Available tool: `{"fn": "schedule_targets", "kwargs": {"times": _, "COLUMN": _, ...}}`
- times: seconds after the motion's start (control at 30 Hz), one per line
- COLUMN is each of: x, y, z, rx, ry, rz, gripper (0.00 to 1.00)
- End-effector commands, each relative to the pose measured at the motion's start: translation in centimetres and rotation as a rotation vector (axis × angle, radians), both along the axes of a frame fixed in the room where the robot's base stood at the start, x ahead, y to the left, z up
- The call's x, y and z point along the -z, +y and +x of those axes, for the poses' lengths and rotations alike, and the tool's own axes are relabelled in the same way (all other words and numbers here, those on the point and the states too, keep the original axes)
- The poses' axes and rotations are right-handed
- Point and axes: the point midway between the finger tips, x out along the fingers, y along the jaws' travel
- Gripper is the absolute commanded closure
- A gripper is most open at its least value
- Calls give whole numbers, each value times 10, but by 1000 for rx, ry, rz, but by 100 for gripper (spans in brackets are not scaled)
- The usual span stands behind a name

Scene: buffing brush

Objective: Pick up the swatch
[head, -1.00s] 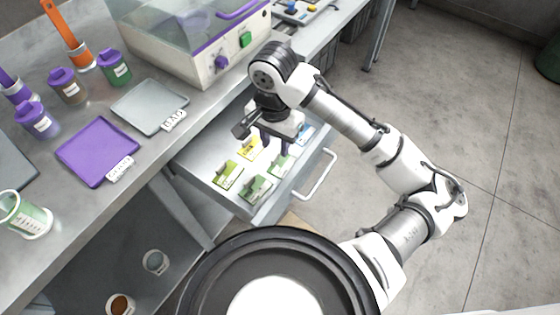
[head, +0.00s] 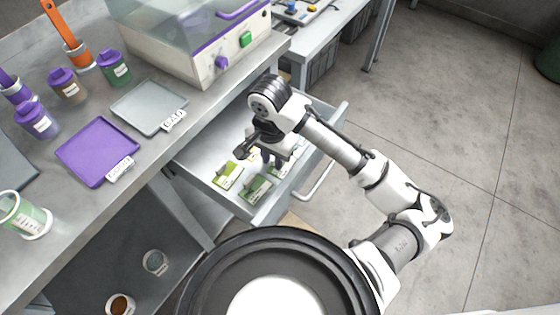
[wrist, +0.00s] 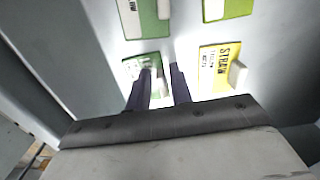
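The open drawer (head: 195,160) holds several flat swatches with raised tabs. My gripper (head: 270,160) points down into it, low over the swatches. In the wrist view my gripper's fingers (wrist: 161,70) stand a little apart at a green swatch (wrist: 133,70). A pale tab seems to lie between them; whether they touch it I cannot tell. A yellow swatch (wrist: 212,78) marked STRAW lies just right of the fingers. Two more green swatches show at the top of the wrist view, left (wrist: 150,22) and right (wrist: 235,8). In the head view green swatches (head: 228,175) lie near the drawer's front left.
The workbench (head: 215,100) stands above and left of the drawer, with a purple tray (head: 97,152), a grey tray (head: 148,106) and lidded jars (head: 114,67). A clear-topped cabinet (head: 190,45) stands behind. The floor at right is clear.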

Motion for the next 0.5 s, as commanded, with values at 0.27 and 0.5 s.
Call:
{"fn": "schedule_targets", "kwargs": {"times": 0.27, "x": 0, "y": 0, "z": 0, "rx": 0, "ry": 0, "rz": 0, "gripper": 100}}
{"fn": "schedule_targets", "kwargs": {"times": 0.5, "x": -1, "y": 0, "z": 0, "rx": 0, "ry": 0, "rz": 0, "gripper": 100}}
